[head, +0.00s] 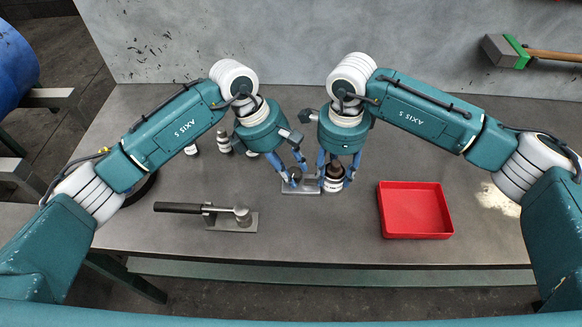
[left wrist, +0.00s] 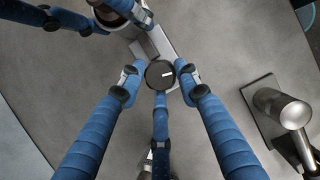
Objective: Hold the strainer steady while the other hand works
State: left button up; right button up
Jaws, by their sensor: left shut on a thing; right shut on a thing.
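My left gripper (head: 295,178) is shut on a small round dark piece with a white mark on top, clearest in the left wrist view (left wrist: 160,74). The piece is at a flat grey metal bracket (head: 300,188); whether it is fixed to it I cannot tell. My right gripper (head: 334,174) is shut on a white jar with a dark brown top (head: 333,186), just right of the bracket. The jar shows partly at the top left of the left wrist view (left wrist: 108,14). I see no mesh, so which piece is the strainer is unclear.
A red tray (head: 414,236) lies to the right. A black-handled tool (head: 178,207) rests on a metal plate (head: 232,226) at left. Small white bottles (head: 223,142) stand behind my left arm. The front middle table is clear.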

pick_arm(q)
jog(key=shift+s+d+r, duration=0.15)
jog(key=shift+s+d, duration=0.05)
jog(key=shift+d, duration=0.1)
jog(key=n+t, duration=0.1)
jog(key=n, duration=0.3)
jog(key=shift+s+d+t, duration=0.15)
jog(key=shift+t, duration=0.25)
jog(key=shift+n+t, duration=0.4)
jog(key=shift+n, duration=1)
jog(key=shift+d+r, duration=0.1)
jog(key=o, duration=1.1)
jog(key=shift+a+n+y, duration=0.25)
jog(key=shift+n+y, duration=0.05)
jog(key=shift+a, duration=0.1)
